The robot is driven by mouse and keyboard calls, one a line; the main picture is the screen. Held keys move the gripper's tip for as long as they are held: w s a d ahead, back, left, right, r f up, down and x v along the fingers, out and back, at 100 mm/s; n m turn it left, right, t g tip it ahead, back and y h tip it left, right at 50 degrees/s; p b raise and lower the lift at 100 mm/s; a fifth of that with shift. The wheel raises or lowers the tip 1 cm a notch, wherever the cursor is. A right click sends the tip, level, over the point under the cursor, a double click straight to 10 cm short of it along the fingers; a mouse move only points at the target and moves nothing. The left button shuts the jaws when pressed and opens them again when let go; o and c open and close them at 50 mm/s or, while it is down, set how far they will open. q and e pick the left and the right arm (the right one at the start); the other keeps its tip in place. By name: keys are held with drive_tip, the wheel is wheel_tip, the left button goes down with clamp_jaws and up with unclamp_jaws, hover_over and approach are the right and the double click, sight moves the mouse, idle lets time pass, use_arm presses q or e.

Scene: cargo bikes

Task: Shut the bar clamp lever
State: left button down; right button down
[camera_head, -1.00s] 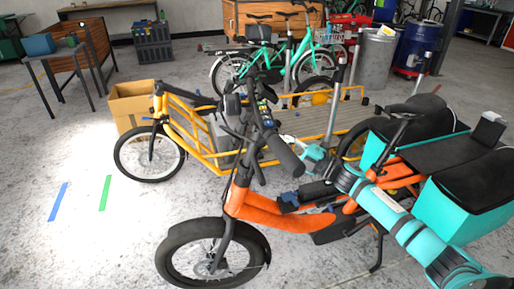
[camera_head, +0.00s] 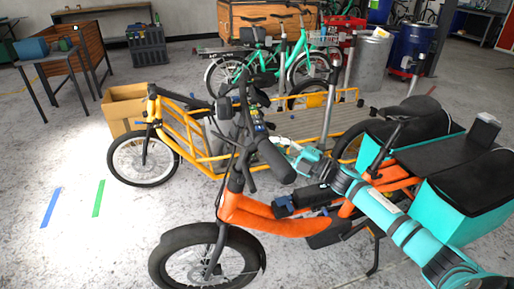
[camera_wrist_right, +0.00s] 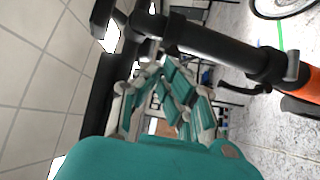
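The orange cargo bike (camera_head: 250,208) stands in front of me, with its black handlebar and stem (camera_head: 240,170) upright. I cannot single out the bar clamp lever; dark parts crowd around the stem. My right gripper (camera_head: 290,147) is just behind the handlebar's near grip (camera_head: 275,160), which partly hides it. In the right wrist view, the gripper's teal-padded fingers (camera_wrist_right: 163,85) stand apart with nothing visible held between them. The black stem tube (camera_wrist_right: 220,45) crosses beyond and above them, meeting the orange frame (camera_wrist_right: 290,70). My left gripper is not in view.
A yellow cargo bike (camera_head: 190,135) stands close behind the orange one, with a cardboard box (camera_head: 122,108) beside it. A teal pannier (camera_head: 465,205) hangs at the right rear. The floor at the left is open, with blue and green tape strips (camera_head: 98,198).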

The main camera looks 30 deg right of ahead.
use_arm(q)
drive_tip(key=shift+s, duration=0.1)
use_arm(e)
drive_tip(key=v, duration=1.2)
